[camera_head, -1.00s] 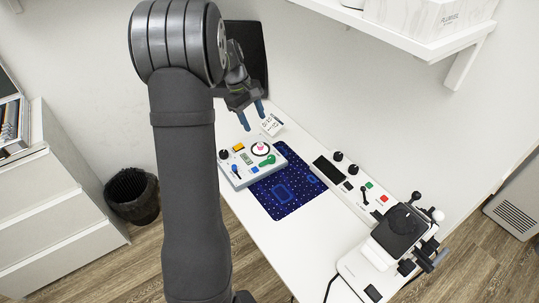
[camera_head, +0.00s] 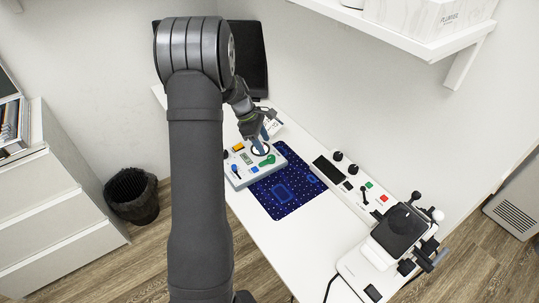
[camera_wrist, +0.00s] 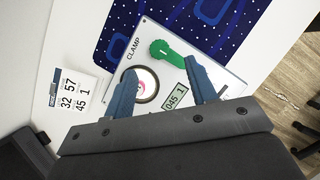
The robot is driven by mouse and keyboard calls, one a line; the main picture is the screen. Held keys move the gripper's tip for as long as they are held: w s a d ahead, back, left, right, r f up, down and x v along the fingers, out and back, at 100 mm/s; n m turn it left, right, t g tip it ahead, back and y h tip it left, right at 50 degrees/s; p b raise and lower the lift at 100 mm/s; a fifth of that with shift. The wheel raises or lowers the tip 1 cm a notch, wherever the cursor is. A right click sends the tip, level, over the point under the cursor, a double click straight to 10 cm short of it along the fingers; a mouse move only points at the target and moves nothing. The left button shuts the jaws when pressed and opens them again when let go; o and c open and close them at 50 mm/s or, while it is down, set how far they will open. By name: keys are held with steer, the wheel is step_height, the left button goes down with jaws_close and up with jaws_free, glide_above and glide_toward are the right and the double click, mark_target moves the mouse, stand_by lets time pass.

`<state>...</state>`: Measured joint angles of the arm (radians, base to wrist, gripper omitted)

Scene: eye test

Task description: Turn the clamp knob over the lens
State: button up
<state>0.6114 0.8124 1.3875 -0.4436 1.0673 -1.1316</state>
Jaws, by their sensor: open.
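A light grey panel box (camera_head: 240,180) lies on the white table. Its green clamp knob (camera_head: 268,160), a lever shape, lies beside the round dark-rimmed lens (camera_head: 261,151). In the wrist view the knob (camera_wrist: 172,52) is next to the word CLAMP and its arm points away from the lens (camera_wrist: 146,85), leaving the lens uncovered. Pink shows inside the lens. In the head view my gripper (camera_head: 259,138) is above the panel's far end.
The panel also has a small display (camera_wrist: 177,97), a yellow block (camera_head: 238,147) and a blue lever (camera_head: 235,169). A card with numbers (camera_wrist: 75,95) lies beside it. A blue patterned mat (camera_head: 285,190) and a device with a black top (camera_head: 400,228) are to the right.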

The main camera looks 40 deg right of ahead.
mark_target(271, 157)
steer(key=x, duration=0.7)
